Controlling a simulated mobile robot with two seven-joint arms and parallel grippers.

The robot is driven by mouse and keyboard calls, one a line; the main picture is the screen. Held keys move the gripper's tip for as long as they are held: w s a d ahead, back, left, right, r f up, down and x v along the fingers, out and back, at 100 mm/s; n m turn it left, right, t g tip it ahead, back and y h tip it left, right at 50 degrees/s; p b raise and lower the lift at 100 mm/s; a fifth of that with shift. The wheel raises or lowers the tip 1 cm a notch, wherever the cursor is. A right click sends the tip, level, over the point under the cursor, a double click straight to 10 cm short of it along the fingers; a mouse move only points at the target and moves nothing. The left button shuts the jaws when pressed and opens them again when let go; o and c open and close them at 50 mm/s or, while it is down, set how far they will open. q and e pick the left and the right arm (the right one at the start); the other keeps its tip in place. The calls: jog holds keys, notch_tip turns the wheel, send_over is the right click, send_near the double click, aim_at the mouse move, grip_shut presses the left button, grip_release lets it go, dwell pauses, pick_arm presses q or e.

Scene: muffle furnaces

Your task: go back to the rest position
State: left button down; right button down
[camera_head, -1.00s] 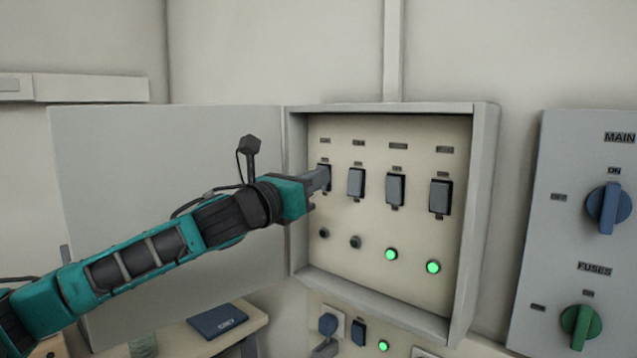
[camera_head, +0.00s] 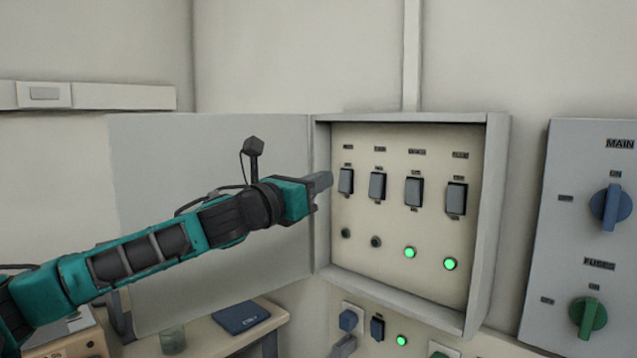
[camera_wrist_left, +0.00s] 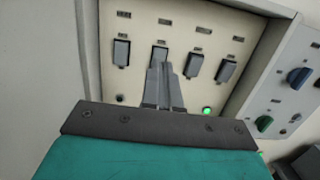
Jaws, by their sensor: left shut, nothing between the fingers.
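My left gripper (camera_head: 322,184) is shut and empty in the head view, at the left edge of the open switch cabinet (camera_head: 497,200). In the left wrist view its fingers (camera_wrist_left: 161,78) are together and overlap the picture of the second switch from the left. The cabinet holds a row of dark switches, the leftmost switch (camera_head: 346,181) standing just right of the fingertips, apart from them. Below the row, the two left lamps are dark and the two right lamps (camera_head: 410,252) glow green. My right gripper is not in view.
The cabinet door (camera_head: 210,160) stands open to the left, behind my left arm. A grey panel (camera_head: 560,250) with a blue MAIN knob (camera_head: 610,207) and a green FUSES knob (camera_head: 587,314) is at right. A table with a dark blue booklet (camera_head: 241,317) and a glass (camera_head: 172,340) lies below.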

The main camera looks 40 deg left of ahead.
pick_arm(q)
jog(key=s+d+f+n+g, duration=0.1)
jog(key=d+f+n, duration=0.3)
jog(key=f, duration=0.6)
jog(key=d+f+n+g+h, duration=0.1)
jog(key=d+f+n+g, duration=0.1)
jog(key=f+n, duration=0.55)
jog(key=s+d+f+n+g, duration=0.1)
jog(key=d+f+n, duration=0.2)
jog(key=f, duration=0.8)
jog(key=s+d+f+n+g, duration=0.2)
jog(key=s+d+f+n, duration=0.4)
jog(key=s+f+n, duration=0.4)
jog(key=s+d+f+n+g, duration=0.2)
jog(key=s+d+f+n, duration=0.4)
jog(key=s+f+n, duration=0.4)
notch_tip(320, 180, down, 4)
jog(key=shift+s+r+g+y, duration=0.2)
jog(key=shift+s+g+y, duration=0.15)
jog(key=shift+g+y, duration=0.05)
